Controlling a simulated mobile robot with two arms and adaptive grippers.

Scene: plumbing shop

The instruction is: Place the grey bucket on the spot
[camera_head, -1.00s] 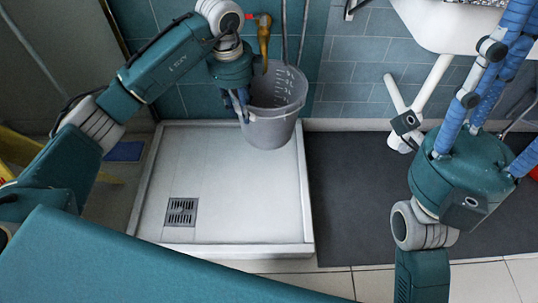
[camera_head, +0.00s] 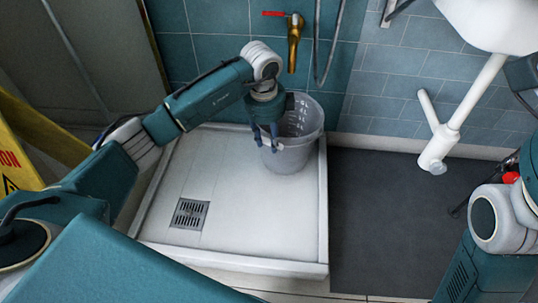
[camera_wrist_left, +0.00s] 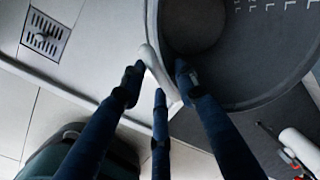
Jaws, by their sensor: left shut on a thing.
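The grey bucket (camera_head: 300,140) is upright over the back right corner of the white shower tray (camera_head: 240,240), below the brass tap. I cannot tell whether its base touches the tray. My left gripper (camera_head: 266,140) is shut on the bucket's rim at its left side. In the left wrist view the gripper's dark fingers (camera_wrist_left: 160,85) close on the rim, with the bucket (camera_wrist_left: 240,60) open beyond them. No marked spot is clearly visible. My right gripper is out of the picture; only part of my right arm shows at the right edge.
A metal drain (camera_head: 190,214) lies in the tray's left part. A brass tap (camera_head: 294,45) with a red handle is on the tiled wall above the bucket. A dark mat (camera_head: 385,220) covers the floor to the right. A yellow sign (camera_head: 30,140) stands at the left.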

